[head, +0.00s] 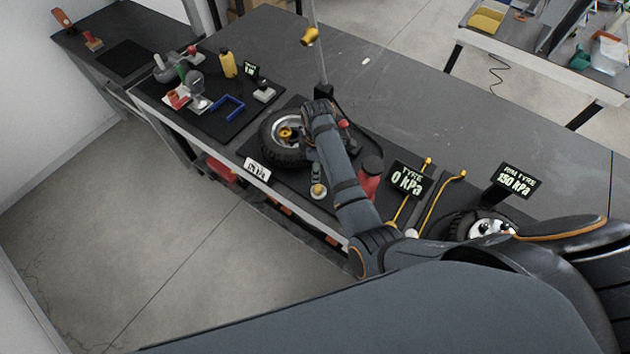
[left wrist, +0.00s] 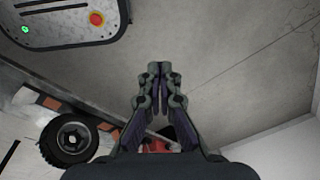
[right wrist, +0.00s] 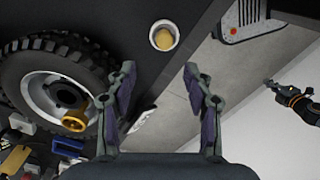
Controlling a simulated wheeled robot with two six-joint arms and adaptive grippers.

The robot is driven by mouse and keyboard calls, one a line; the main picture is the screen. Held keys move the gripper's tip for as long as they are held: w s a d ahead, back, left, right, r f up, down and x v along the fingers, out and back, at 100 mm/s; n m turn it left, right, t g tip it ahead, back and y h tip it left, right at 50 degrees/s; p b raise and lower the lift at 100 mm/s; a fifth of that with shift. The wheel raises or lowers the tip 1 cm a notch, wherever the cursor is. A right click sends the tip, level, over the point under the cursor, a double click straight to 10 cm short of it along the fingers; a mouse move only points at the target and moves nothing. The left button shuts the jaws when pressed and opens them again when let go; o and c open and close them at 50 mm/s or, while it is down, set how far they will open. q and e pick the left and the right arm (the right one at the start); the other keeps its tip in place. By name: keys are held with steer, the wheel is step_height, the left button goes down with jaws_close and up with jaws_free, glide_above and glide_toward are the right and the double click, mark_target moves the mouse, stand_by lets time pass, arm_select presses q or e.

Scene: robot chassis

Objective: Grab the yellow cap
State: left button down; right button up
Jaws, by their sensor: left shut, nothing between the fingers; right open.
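A small round yellow piece sits in a white-rimmed cup (right wrist: 163,48) in the right wrist view; the cup also shows at the mat's front edge in the head view (head: 318,191). Another yellow piece (right wrist: 76,118) sits by the hub of the tyre (right wrist: 50,58); it also shows in the head view (head: 287,132). I cannot tell which is the yellow cap (right wrist: 163,38) for certain; the cup's piece looks most like it. My right gripper (right wrist: 160,72) is open and empty, beside the tyre, close to the cup. My left gripper (left wrist: 160,70) is shut and empty, away from both.
A 0 kPa sign (head: 407,180) and yellow-ended hoses (head: 441,203) stand right of my right arm. A white label (head: 257,169) stands before the tyre. The rear bench is mostly clear.

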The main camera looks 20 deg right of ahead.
mark_target(318, 187)
steer(key=shift+s+d+f, duration=0.1)
steer(key=shift+s+f, duration=0.8)
steer(key=shift+f, duration=0.1)
steer(key=shift+w+f+p, duration=0.25)
steer(key=shift+f+p, duration=0.05)
steer(key=shift+f, duration=0.85)
steer(key=shift+w+f, duration=0.25)
steer(key=shift+f+p, duration=0.35)
steer(key=shift+f, duration=0.3)
steer(key=f, duration=0.2)
steer(key=shift+s+f, duration=0.2)
steer(key=shift+f, duration=0.55)
steer(key=shift+w+f, duration=0.1)
steer(key=shift+f, duration=0.05)
steer(key=c, duration=0.8)
arm_select(q)
steer(key=shift+s+r, duration=0.4)
steer(key=shift+s, duration=0.2)
steer(key=shift+s+r, duration=0.4)
steer(key=shift+s, duration=0.2)
arm_select(e)
steer(key=shift+c, duration=0.5)
